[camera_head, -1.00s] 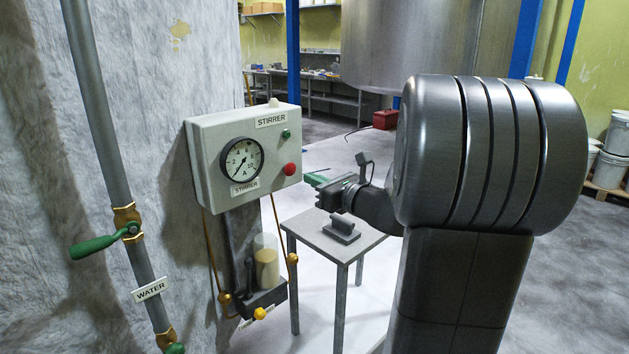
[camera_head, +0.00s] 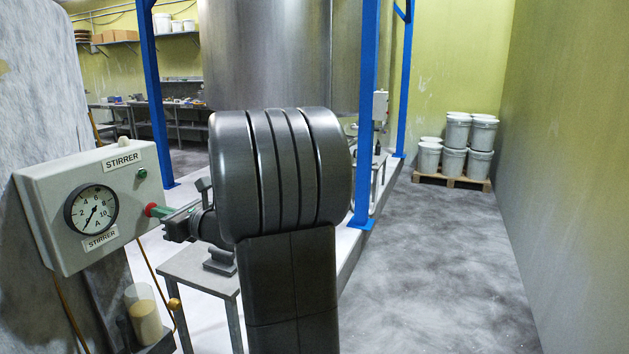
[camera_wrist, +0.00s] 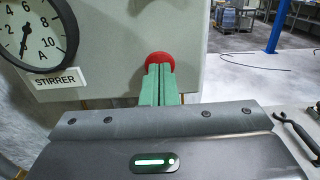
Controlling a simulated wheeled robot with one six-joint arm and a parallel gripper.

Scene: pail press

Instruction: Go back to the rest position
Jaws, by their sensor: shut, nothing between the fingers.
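My gripper (camera_head: 157,211) has green fingers. They are shut together with nothing between them, in front of the grey stirrer box (camera_head: 66,235) at the left of the head view. In the wrist view the fingertips (camera_wrist: 160,72) overlap the lower part of the red button (camera_wrist: 160,58) on the box face. In the head view the red button (camera_head: 150,208) is at the fingertips; I cannot tell whether they touch it. The box's gauge (camera_head: 91,210) and green lamp (camera_head: 142,173) are visible. My arm hides part of the scene behind it.
A small grey table (camera_head: 190,272) with a grey handled block (camera_head: 219,262) stands below my gripper. A beaker (camera_head: 143,315) sits below the box. Blue posts (camera_head: 368,110) and a large tank (camera_head: 265,50) stand behind. Open floor (camera_head: 430,260) lies right, with white pails (camera_head: 455,140) on a pallet.

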